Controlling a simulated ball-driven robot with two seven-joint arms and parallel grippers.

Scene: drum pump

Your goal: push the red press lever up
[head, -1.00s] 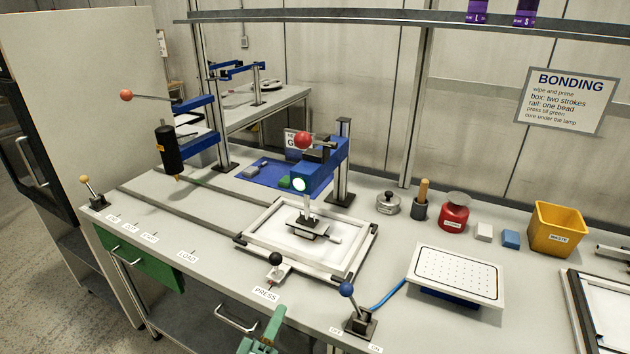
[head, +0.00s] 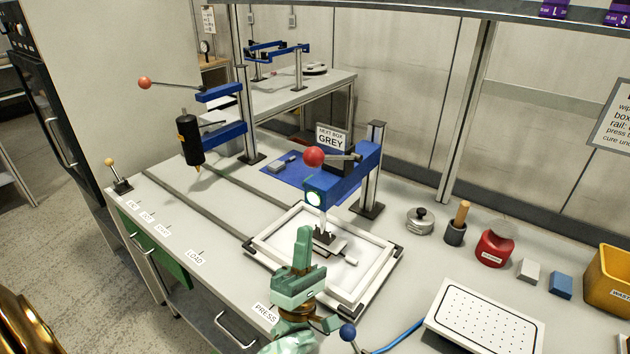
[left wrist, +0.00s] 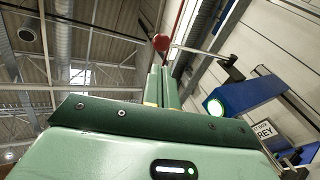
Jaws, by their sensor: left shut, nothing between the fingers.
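The red press lever's ball (head: 314,157) sits at the end of a short rod on the blue press head (head: 340,180), left of the post. The rod looks about level. In the left wrist view the red ball (left wrist: 161,42) appears just beyond my fingertips, with its rod running right to a dark pivot. My green left gripper (head: 304,234) is shut and empty, fingers pointing up, in front of the tray and below the ball in the picture. A gap shows between fingers and ball. My right gripper is not in view.
A white framed tray (head: 268,248) with a small dark fixture lies under the press head's lit round lamp (head: 314,198). A blue-knobbed lever (head: 347,331) stands close right of my left arm. Another red-balled lever (head: 145,83) is at the far left station.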

